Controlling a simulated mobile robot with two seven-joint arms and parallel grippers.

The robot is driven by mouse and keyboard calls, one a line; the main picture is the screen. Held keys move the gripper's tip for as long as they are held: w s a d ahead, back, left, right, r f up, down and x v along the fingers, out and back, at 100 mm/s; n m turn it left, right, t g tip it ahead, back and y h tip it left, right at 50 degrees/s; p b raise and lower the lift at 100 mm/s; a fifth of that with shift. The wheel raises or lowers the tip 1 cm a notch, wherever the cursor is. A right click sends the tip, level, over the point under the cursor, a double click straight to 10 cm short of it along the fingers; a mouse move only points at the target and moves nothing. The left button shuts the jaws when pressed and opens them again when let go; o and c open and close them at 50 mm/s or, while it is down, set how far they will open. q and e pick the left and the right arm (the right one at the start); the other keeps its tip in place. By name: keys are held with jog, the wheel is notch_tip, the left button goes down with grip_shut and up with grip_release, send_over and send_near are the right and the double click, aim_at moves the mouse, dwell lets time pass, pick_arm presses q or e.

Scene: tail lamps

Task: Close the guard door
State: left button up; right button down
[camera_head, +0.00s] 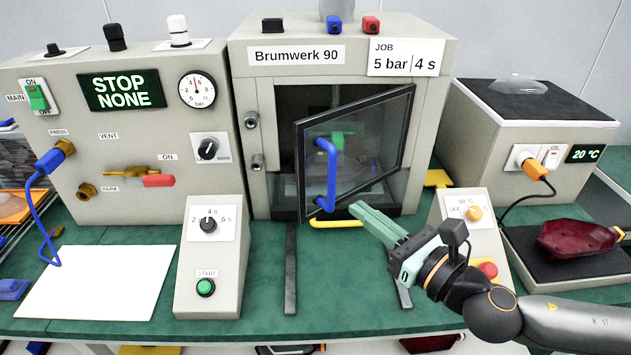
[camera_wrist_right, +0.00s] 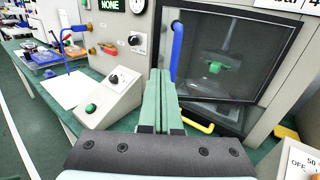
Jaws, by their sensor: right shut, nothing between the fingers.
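The guard door (camera_head: 381,137) is a dark-framed clear panel on the front of the Brumwerk 90 machine (camera_head: 413,39). It stands partly open, its free edge with the blue handle (camera_head: 329,177) swung out toward me on the left. The door also shows in the right wrist view (camera_wrist_right: 233,62), with the blue handle (camera_wrist_right: 177,50) at its left. My right gripper (camera_head: 358,210) is shut and empty, just below and right of the handle's lower end. In the right wrist view its green fingers (camera_wrist_right: 160,82) are together. My left gripper is not in view.
A timer box (camera_head: 208,258) with a green START button stands front left, and a box with a red button (camera_head: 487,270) front right. A yellow bar (camera_head: 336,223) lies under the door. A red lamp (camera_head: 580,239) rests at the far right. White paper (camera_head: 95,283) covers the left bench.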

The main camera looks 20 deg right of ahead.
aim_at(305, 168)
jog(key=b+x, duration=0.1)
jog(key=x, duration=1)
jog(key=shift+a+r, duration=0.1)
jog(key=shift+x, duration=0.8)
